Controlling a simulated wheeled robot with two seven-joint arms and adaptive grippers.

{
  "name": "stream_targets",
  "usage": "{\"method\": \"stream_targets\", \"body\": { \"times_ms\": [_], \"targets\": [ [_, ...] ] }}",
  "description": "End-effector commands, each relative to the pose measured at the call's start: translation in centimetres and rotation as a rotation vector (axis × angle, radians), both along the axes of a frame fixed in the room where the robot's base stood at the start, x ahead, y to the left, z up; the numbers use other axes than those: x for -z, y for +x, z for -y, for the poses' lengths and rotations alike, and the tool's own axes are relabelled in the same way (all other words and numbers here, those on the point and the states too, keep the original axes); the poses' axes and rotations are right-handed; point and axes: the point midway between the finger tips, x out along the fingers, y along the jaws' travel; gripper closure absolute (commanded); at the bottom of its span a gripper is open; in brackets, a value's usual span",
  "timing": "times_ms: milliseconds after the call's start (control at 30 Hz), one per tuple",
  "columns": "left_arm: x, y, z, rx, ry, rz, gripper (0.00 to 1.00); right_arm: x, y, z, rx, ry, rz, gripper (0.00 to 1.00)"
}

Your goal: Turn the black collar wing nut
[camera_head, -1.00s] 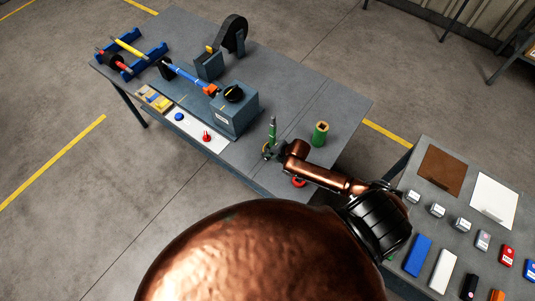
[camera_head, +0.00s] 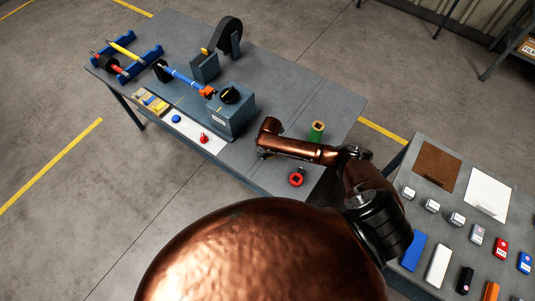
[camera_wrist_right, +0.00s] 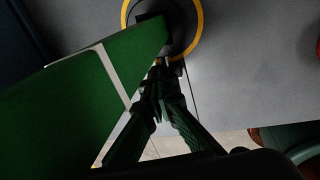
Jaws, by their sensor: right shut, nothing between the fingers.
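In the wrist view a dark round piece (camera_wrist_right: 180,35) with a yellow ring (camera_wrist_right: 200,25) around it sits on the grey table top; it looks like the black collar, but I cannot make out its wings. A large green piece (camera_wrist_right: 60,110) with a pale band fills the left of that view and reaches over the dark piece. My right gripper (camera_wrist_right: 165,72) is shut and empty, its tips at the near edge of the dark piece; I cannot tell whether they touch. My left gripper is not in view.
A green cylinder (camera_head: 317,131) and a red ring (camera_head: 297,179) stand close to my right arm. A grey box with a black knob (camera_head: 229,95) is to the left. A second table (camera_head: 428,215) with several small blocks stands at the right.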

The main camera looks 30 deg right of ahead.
Motion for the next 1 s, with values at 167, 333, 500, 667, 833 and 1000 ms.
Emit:
{"method": "stream_targets", "body": {
  "times_ms": [167,333,500,667,833,1000],
  "targets": [
    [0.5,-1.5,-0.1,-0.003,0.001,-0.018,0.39,0.3,0.1,0.1,0.002,-0.039,-0.083,1.00],
    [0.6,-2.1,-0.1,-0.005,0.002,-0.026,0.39,0.3,0.2,0.1,0.002,-0.042,-0.094,1.00],
    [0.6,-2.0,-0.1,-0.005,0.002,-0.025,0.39,0.4,0.2,0.1,0.003,-0.040,-0.093,1.00],
    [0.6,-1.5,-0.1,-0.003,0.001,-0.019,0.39,0.4,0.3,0.1,0.003,-0.040,-0.092,1.00],
    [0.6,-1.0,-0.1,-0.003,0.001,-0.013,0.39,0.4,0.3,0.0,0.003,-0.040,-0.092,1.00],
    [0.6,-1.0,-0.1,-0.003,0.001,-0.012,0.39,0.4,0.3,0.0,0.003,-0.040,-0.091,1.00]
  ]
}}
